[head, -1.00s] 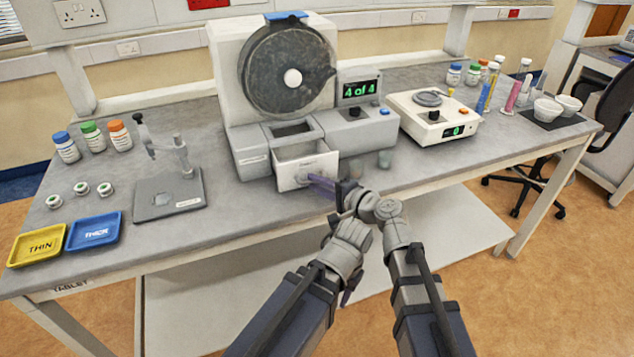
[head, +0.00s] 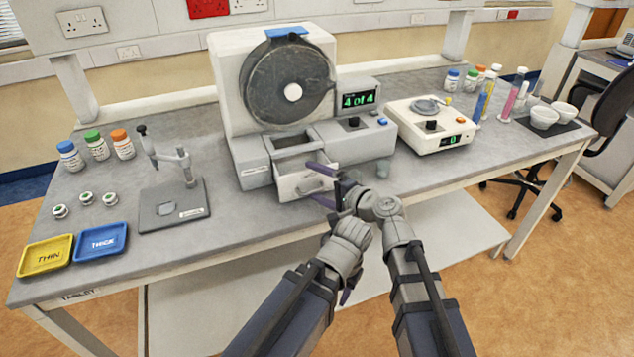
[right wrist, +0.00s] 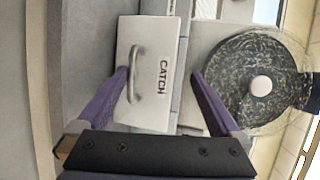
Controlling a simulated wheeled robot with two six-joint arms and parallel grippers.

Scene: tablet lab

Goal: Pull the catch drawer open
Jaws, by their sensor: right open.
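The white catch drawer (head: 296,188) sticks out from the base of the tablet press (head: 250,162), its top open. Its front, labelled CATCH, also shows in the right wrist view (right wrist: 158,112). It carries a curved grey handle (right wrist: 133,78). My right gripper (head: 318,184) is open in front of the drawer, with its purple fingers spread wide. Only a small dark part of my left gripper (head: 347,291) seems to show under the forearm.
A grey stand (head: 172,205) is left of the press, with yellow (head: 45,256) and blue (head: 101,241) trays nearby. The bench front before the drawer is clear.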

